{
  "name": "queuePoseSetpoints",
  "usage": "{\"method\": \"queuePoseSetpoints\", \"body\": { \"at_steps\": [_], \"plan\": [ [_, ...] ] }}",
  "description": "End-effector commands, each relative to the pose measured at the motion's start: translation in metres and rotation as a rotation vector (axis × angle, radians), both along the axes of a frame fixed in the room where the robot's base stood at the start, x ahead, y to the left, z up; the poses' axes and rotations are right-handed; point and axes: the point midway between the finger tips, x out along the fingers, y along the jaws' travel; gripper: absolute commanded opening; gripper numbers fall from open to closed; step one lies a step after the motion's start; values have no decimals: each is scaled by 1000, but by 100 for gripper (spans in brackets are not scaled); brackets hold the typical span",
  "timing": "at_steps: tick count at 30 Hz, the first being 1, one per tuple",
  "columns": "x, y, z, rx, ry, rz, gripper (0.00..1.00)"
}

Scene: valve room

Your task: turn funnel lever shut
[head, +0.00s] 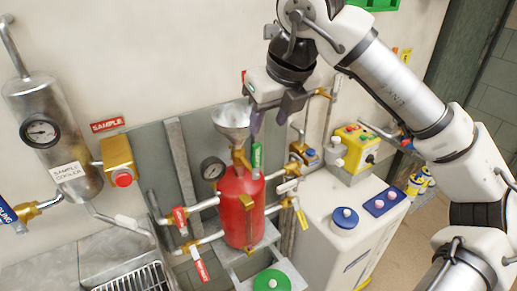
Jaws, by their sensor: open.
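The metal funnel (231,116) stands above a red cylinder (238,212), with a brass valve (239,160) between them. A green lever (256,157) shows just right of this valve, roughly upright; it looks like the funnel lever. My gripper (268,122) is open and points down, just right of the funnel and above the green lever. Its left finger is close to the lever's top; I cannot tell whether they touch. Nothing shows between the fingers.
A pressure gauge (212,168) is left of the cylinder. Red-handled (181,220) and yellow-handled (301,217) valves flank it. A sample cooler (55,135) stands left, above a sink grate (137,279). A white cabinet (325,235) with a yellow control box (355,147) stands right.

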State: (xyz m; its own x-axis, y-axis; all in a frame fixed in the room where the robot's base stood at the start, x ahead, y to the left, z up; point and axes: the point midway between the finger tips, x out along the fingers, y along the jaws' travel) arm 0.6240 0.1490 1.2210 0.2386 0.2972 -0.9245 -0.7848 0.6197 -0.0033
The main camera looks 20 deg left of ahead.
Motion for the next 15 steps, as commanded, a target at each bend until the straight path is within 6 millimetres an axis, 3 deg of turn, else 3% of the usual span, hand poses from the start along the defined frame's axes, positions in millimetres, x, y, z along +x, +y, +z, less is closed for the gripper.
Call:
{"method": "queuePoseSetpoints", "body": {
  "at_steps": [15],
  "plan": [
    [22,32,-92,4,4,7,43]
  ]
}}
